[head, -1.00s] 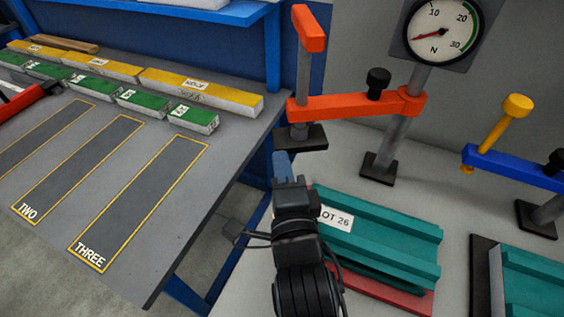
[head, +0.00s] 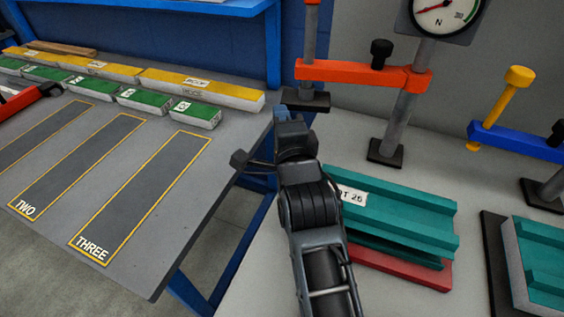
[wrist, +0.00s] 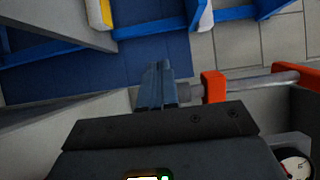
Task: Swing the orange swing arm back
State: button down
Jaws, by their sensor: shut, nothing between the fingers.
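The orange swing arm (head: 345,72) runs left from the grey gauge post (head: 402,120). Its free left end carries an upright grey spindle (head: 309,35) with a dark foot (head: 308,102). The spindle's top is cut off by the frame. My gripper (head: 282,112) is at the spindle's lower front left, close to the foot. In the wrist view my fingers (wrist: 157,85) are shut with nothing between them. Their tips are beside a grey rod with an orange part (wrist: 213,87); I cannot tell whether they touch it.
A force gauge (head: 445,14) tops the post. A teal profile (head: 405,215) lies on a red base in front. A blue arm with a yellow handle (head: 518,76) stands at right. The left table (head: 190,220) holds yellow and green blocks at its back.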

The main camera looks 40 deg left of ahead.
aim_at(283, 94)
jog(key=b+x, duration=0.1)
jog(key=x, duration=0.3)
jog(key=shift+w+d+f, duration=0.1)
jog(key=shift+w+d, duration=0.05)
jog(key=shift+d, duration=0.1)
jog(key=w, duration=0.1)
jog(key=a+m+t+h+b, duration=0.1)
jog(key=w, duration=0.1)
jog(key=shift+w+a+r+h, duration=0.15)
jog(key=shift+w+r+h, duration=0.15)
